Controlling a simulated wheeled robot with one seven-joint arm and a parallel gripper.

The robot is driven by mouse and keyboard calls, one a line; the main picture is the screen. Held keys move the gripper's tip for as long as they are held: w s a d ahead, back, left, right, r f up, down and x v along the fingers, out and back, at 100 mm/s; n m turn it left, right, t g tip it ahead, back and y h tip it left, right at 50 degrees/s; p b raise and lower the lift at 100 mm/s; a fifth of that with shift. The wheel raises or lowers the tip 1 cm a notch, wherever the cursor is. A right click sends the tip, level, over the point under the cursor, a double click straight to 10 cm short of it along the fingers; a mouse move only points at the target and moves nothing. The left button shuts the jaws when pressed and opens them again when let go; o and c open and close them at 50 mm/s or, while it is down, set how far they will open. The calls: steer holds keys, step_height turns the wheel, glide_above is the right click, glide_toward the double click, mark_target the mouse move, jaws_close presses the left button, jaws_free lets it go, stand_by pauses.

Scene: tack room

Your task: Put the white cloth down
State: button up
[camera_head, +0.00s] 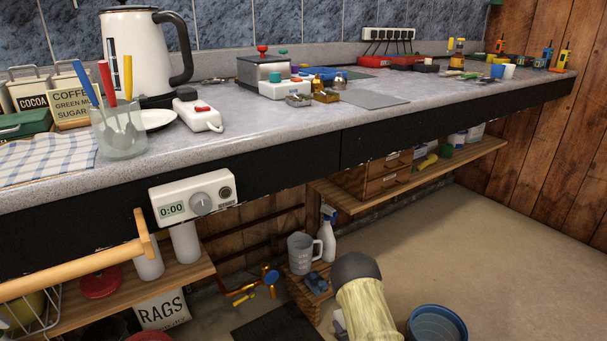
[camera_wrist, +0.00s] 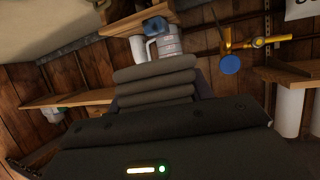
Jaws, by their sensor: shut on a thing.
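My gripper (camera_wrist: 155,80) shows in the wrist view as dark, ribbed jaw parts above a dark body with a small lit bar and a green light. It is shut. Grey-violet edges of what looks like the white cloth (camera_wrist: 204,86), in shade, stick out beside the ribbed part; most of it is hidden behind the jaws. In the wrist view a pale jug (camera_wrist: 168,42) stands beyond the jaws, close to a blue object (camera_wrist: 154,25).
The grey counter (camera_head: 375,99) holds a kettle (camera_head: 136,50), a glass of utensils (camera_head: 120,137) and a checked cloth (camera_head: 50,158). Below are a wooden shelf (camera_head: 440,166), a grey jug (camera_head: 302,253), a spray bottle (camera_head: 327,238) and a blue bucket (camera_head: 437,323). Floor (camera_head: 470,250) at right is clear.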

steer(key=r+h+p, duration=0.1)
steer(key=r, duration=0.1)
steer(key=s+r+m+h+p, duration=0.1)
steer(key=r+p, duration=0.1)
steer(key=r, duration=0.1)
steer(key=d+r+m+h+p, duration=0.1)
steer(key=r+p, duration=0.1)
steer(key=shift+s+d+r+t, duration=0.1)
steer(key=shift+s+r+t, duration=0.1)
steer(key=shift+s+t, duration=0.2)
steer(key=s+r+p, duration=0.2)
steer(key=r+p, duration=1.2)
steer(key=r, duration=0.3)
steer(key=s+r+m+h+p, duration=0.1)
steer(key=s+r+p, duration=0.1)
steer(key=r+p, duration=1.2)
steer(key=s+r+p, duration=0.3)
steer(key=r+p, duration=1.1)
steer(key=r, duration=0.6)
steer(key=shift+d+r+m, duration=0.2)
steer(key=shift+d+m, duration=0.15)
steer(key=shift+m, duration=0.05)
steer(key=shift+f, duration=0.1)
steer(key=s+f, duration=0.3)
steer(key=f, duration=1.2)
steer(key=shift+s+f, duration=0.25)
steer(key=shift+s, duration=0.05)
